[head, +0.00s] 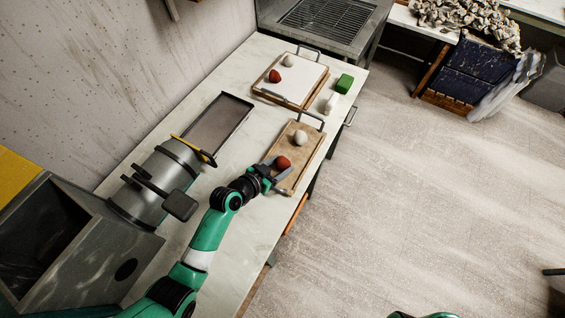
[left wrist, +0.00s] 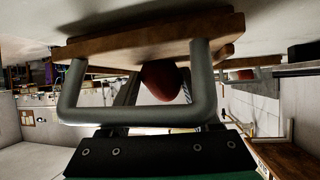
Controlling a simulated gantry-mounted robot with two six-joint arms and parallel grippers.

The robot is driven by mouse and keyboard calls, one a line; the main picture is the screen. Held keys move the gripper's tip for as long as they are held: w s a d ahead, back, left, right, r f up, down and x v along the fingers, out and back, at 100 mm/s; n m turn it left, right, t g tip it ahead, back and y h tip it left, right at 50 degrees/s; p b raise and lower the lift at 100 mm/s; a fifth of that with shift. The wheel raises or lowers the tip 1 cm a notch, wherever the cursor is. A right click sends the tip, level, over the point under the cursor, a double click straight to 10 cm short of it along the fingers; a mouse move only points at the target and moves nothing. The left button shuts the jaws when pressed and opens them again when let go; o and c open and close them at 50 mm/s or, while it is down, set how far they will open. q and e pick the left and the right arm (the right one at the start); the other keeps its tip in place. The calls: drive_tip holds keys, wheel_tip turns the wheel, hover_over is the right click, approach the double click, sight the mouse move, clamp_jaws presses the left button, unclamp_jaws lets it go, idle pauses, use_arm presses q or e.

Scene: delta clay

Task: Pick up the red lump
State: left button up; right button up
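A red lump (head: 283,162) rests on the near wooden board (head: 309,150), close to the board's handle at its near end. Another red lump (head: 275,76) sits on the far, white-topped board. My left gripper (head: 279,170) is low at the near board's front end, with its fingers on either side of the near red lump. In the left wrist view, which is upside down, the red lump (left wrist: 161,83) shows between the two fingers, behind the board's grey handle (left wrist: 140,116). The fingers look apart, and the handle hides part of them. My right gripper is not in view.
A white lump (head: 301,138) shares the near board. The far board (head: 303,72) also holds a pale lump (head: 289,60). A green block (head: 344,83) and a white piece (head: 331,103) lie beside it. A shallow tray (head: 217,127) and grey cylinder machine stand left.

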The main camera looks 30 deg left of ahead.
sight(282, 165)
use_arm(q)
clamp_jaws()
drive_tip(key=shift+r+p, duration=0.35)
drive_tip(key=shift+r, duration=0.25)
drive_tip(key=r, duration=0.1)
drive_tip(key=r+p, duration=0.1)
drive_tip(key=shift+d+r, duration=0.3)
drive_tip(key=s+d+p, duration=0.1)
drive_tip(key=d, duration=1.6)
drive_tip(key=shift+s+d+f, duration=0.15)
drive_tip(key=shift+d, duration=0.05)
